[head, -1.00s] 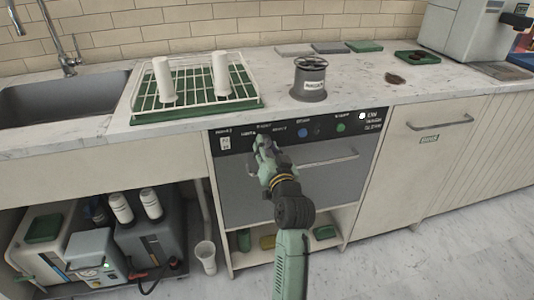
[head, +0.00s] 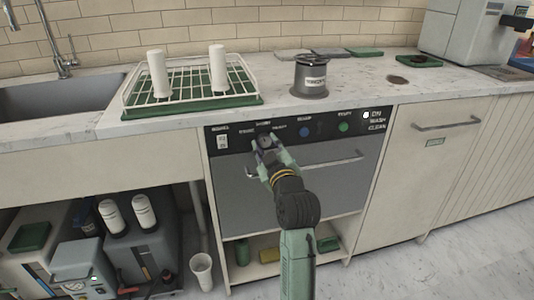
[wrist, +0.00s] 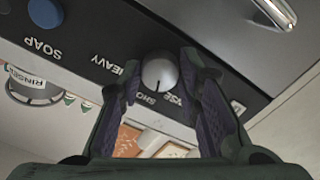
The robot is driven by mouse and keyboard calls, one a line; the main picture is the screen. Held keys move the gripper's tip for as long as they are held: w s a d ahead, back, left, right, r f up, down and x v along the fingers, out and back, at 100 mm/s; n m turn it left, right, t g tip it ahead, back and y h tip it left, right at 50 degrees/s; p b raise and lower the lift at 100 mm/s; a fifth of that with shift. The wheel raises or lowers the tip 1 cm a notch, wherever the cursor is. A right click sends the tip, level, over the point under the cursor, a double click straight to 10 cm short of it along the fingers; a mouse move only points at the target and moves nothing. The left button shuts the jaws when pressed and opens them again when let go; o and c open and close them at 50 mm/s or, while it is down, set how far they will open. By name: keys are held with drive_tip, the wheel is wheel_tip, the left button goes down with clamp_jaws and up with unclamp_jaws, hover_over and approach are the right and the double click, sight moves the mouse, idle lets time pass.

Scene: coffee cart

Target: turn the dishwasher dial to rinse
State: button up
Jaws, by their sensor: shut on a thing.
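The dishwasher dial (wrist: 160,72) is a round silver knob with a dark pointer line. In the wrist view it sits between the two fingers of my gripper (wrist: 163,85), which is shut on it. The lettering is upside down there: HEAVY is left of the knob, and partly covered SHORT and RINSE labels are below it. The pointer line points down, roughly at SHORT. In the head view my gripper (head: 264,143) is at the left part of the dishwasher's black control panel (head: 324,126) and hides the dial.
A blue button (head: 305,132) and a green button (head: 344,127) are right of the dial. The dishwasher's handle bar (head: 335,160) runs just below the panel. A dish rack (head: 192,98) and a grey canister (head: 310,78) stand on the counter above.

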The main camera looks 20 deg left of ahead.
drive_tip(key=n+b, duration=0.3)
drive_tip(key=n, duration=0.1)
drive_tip(key=shift+f, duration=0.1)
drive_tip(key=shift+n+b, duration=1.1)
drive_tip(key=shift+n, duration=0.7)
drive_tip(key=o, duration=1.1)
drive_tip(key=shift+o, duration=0.2)
drive_tip(key=v, duration=0.7)
drive_tip(key=shift+s+d, duration=0.15)
drive_tip(key=shift+s, duration=0.1)
